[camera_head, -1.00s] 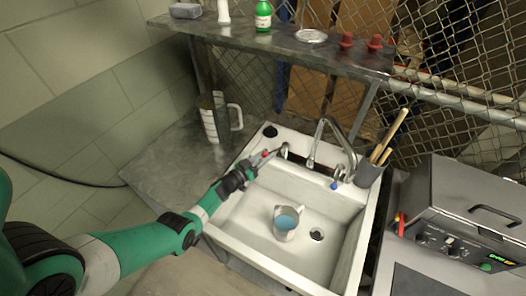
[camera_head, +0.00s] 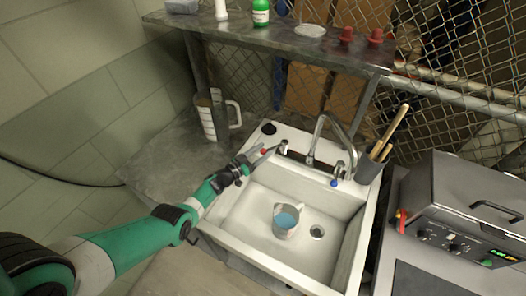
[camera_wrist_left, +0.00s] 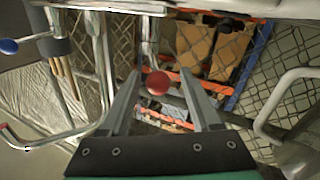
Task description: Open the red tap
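The red tap's round red knob (camera_head: 264,151) is at the back left of the white sink, left of the curved metal spout (camera_head: 318,140). My left gripper (camera_head: 260,155) reaches in from the left at the knob. In the left wrist view, the red knob (camera_wrist_left: 158,84) shows between the two parted fingertips of my open left gripper (camera_wrist_left: 158,76), with a visible gap on each side. I cannot tell how far the knob lies beyond the tips. My right gripper is in neither view.
A blue-knobbed tap (camera_head: 334,183) is right of the spout. A mug (camera_head: 286,220) stands in the sink (camera_head: 255,215). A holder with sticks (camera_head: 368,170) stands at right, and a shelf (camera_head: 270,42) hangs above.

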